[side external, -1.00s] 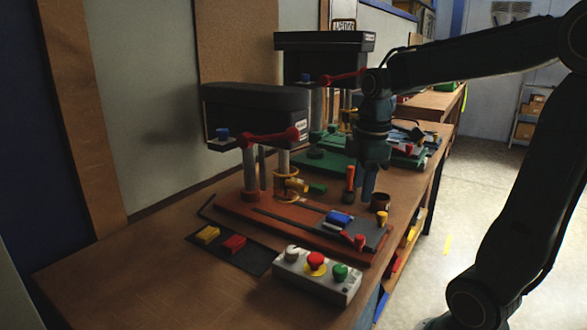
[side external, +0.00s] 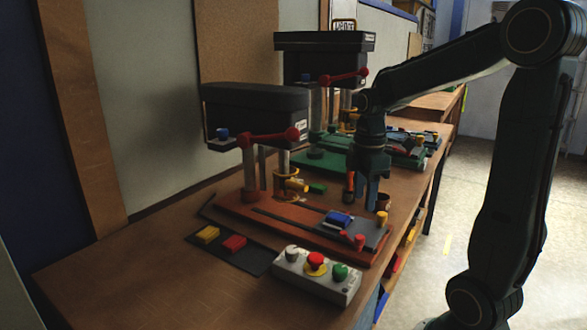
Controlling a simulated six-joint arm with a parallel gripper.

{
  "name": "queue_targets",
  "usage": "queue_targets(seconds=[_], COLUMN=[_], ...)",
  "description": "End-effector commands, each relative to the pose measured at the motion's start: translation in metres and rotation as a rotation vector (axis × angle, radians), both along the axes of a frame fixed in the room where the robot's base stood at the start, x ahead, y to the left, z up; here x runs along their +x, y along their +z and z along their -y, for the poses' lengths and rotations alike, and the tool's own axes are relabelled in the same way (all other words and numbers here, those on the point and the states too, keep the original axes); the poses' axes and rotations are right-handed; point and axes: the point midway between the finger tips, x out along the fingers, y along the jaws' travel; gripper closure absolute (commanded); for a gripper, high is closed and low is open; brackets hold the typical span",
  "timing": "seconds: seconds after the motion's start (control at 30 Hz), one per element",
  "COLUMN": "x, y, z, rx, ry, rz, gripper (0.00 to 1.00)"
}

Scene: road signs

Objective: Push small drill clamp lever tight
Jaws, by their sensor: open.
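The nearer, smaller drill press (side external: 255,115) stands on a red-brown base (side external: 235,212), with a dark head and a red feed lever (side external: 270,138). A yellow lever-like part (side external: 295,185) sticks out at its column. A grey plate on the base carries a blue block (side external: 338,218), a red knob (side external: 360,242) and a yellow knob (side external: 382,217). I cannot tell which of these is the clamp lever. My gripper (side external: 364,196) is open and points down behind the plate. An upright orange-red piece (side external: 349,184) is beside or behind its left finger, partly hidden.
A control box (side external: 316,276) with grey, red and green knobs stands at the front. A dark mat (side external: 232,253) holds a yellow and a red block. A taller drill (side external: 325,65) on a green base stands behind.

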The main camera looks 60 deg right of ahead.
Motion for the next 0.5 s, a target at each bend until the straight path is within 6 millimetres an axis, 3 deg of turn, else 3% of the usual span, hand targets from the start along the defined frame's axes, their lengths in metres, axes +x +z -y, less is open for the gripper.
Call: queue_targets(seconds=[0.5], x=[-0.001], y=[-0.077], z=[-0.001], rx=[0.002], ry=[0.000], rz=[-0.005], gripper=[0.55])
